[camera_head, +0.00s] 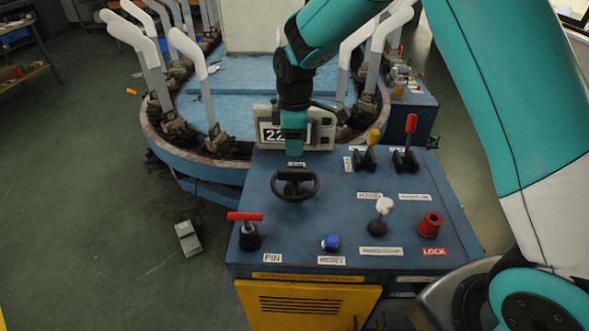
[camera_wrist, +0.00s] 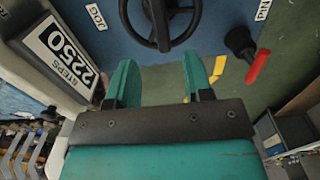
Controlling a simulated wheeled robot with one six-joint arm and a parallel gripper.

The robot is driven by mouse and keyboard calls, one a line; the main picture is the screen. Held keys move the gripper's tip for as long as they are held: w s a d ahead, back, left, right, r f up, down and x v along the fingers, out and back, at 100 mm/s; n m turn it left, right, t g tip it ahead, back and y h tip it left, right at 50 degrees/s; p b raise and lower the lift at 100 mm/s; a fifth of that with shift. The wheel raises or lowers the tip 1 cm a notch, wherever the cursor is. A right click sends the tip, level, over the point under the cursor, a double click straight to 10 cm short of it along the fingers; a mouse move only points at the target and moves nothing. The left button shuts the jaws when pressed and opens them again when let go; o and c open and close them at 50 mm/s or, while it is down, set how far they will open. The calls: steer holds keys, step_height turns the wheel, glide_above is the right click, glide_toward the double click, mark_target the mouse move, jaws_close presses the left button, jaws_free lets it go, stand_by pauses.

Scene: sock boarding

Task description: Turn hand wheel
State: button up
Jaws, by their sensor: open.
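The black hand wheel (camera_head: 295,177) stands on the top left of the blue control panel (camera_head: 333,240). In the wrist view the hand wheel (camera_wrist: 160,22) shows at the top, partly cut off by the frame edge, with its hub and spokes in sight. My gripper (camera_head: 294,148) is behind and above the wheel in the head view, in front of the display. In the wrist view my gripper (camera_wrist: 158,75) has its two teal fingers apart with nothing between them. The wheel lies beyond the fingertips, apart from them.
A step display (camera_head: 322,128) reading 2250 (camera_wrist: 65,55) stands behind the wheel. A red-handled PIN lever (camera_head: 247,228), blue button (camera_head: 331,242), white-knobbed lever (camera_head: 382,212), red LOCK knob (camera_head: 429,225) and yellow (camera_head: 371,146) and red levers (camera_head: 408,143) surround it.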

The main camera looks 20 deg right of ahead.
mark_target(295, 170)
step_height(295, 170, down, 10)
steer(key=shift+r+p, duration=0.25)
steer(key=shift+p, duration=0.25)
jaws_close()
